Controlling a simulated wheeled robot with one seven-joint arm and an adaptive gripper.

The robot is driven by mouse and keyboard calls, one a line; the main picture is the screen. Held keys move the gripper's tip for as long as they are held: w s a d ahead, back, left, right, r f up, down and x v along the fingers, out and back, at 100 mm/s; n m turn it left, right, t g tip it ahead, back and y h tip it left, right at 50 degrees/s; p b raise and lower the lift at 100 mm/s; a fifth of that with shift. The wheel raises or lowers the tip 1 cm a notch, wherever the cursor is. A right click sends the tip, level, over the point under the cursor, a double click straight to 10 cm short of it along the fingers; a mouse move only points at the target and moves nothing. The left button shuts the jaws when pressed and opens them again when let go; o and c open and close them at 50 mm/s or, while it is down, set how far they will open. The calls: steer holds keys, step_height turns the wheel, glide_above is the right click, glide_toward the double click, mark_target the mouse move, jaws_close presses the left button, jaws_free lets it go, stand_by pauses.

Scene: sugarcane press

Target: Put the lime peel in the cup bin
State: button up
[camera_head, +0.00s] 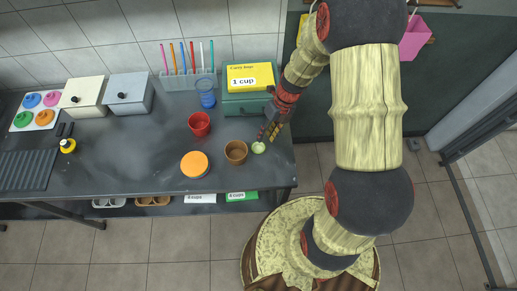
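A small pale green piece, which looks like the lime peel (258,147), lies on the dark counter near its right front edge. My gripper (268,133) points down just above and to the right of it in the picture. The fingers are small and dark here, and I cannot tell if they touch the peel or how far apart they are. A brown cup (236,152) stands just left of the peel, and a red cup (199,124) stands further left and back.
An orange-lidded container (194,164) stands near the front edge. Lidded boxes (129,93) line the back left. Counter (120,160) left of the cups is clear.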

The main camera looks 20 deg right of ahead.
mark_target(261, 146)
steer(key=b+x, duration=0.1)
steer(key=x, duration=0.3)
steer(key=shift+c, duration=1.3)
jaws_close()
